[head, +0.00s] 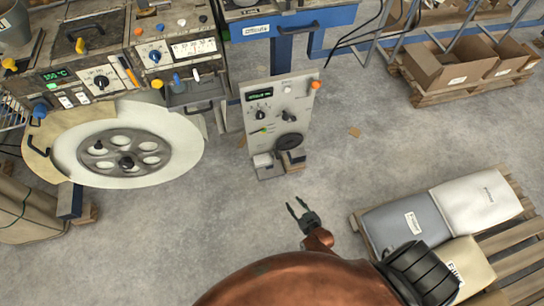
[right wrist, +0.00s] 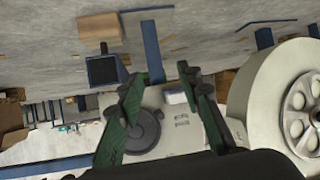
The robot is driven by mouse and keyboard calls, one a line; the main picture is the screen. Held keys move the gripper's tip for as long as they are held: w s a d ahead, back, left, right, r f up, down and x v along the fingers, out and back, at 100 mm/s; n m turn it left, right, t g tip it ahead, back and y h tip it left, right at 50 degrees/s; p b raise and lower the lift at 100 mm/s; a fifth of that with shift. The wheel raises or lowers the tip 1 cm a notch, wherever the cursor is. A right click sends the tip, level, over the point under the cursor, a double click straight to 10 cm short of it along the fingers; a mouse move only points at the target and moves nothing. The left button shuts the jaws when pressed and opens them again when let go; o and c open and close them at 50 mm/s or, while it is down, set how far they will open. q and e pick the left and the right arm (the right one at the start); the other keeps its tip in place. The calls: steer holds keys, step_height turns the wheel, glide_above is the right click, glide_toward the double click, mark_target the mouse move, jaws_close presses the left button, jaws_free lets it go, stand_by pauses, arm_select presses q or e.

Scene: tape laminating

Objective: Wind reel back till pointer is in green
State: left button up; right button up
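A large white reel (head: 180,150) with a grey, holed hub (head: 125,152) stands at the left in the head view; black knobs stick out of its hub. It also shows at the right edge of the right wrist view (right wrist: 255,95). A scale with numbers (head: 194,47) sits on the machine above it; its pointer and any green zone are too small to make out. My right gripper (head: 297,208) is open and empty over bare floor, right of and apart from the reel. Its spread fingers show in the right wrist view (right wrist: 160,90). My left gripper is not in view.
Machine consoles (head: 90,60) fill the upper left. A pallet (head: 520,240) with sacks (head: 480,200) is at right. Cardboard boxes (head: 450,68) stand at the back. The middle floor is clear.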

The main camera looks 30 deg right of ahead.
steer(key=w+r+m+t+h+b, duration=0.1)
steer(key=w+r+t+b, duration=0.2)
steer(key=w, duration=0.6)
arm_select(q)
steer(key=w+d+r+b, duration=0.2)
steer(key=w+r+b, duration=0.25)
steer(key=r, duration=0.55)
arm_select(e)
steer(key=m+t+h, duration=0.2)
steer(key=h, duration=0.1)
glide_toward(278, 157)
steer(key=w+f, duration=0.1)
steer(key=w, duration=0.2)
steer(key=shift+d+b+x, duration=0.2)
steer(key=shift+b+x, duration=0.65)
steer(key=shift+x, duration=1.1)
steer(key=shift+d+b+x, duration=0.2)
steer(key=shift+b+x, duration=0.65)
steer(key=shift+x, duration=1.05)
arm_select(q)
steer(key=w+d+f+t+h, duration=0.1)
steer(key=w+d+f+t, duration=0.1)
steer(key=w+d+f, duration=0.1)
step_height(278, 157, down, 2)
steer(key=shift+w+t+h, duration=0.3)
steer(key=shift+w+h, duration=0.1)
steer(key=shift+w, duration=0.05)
arm_select(e)
steer(key=shift+s+f, duration=0.1)
steer(key=shift+c, duration=0.2)
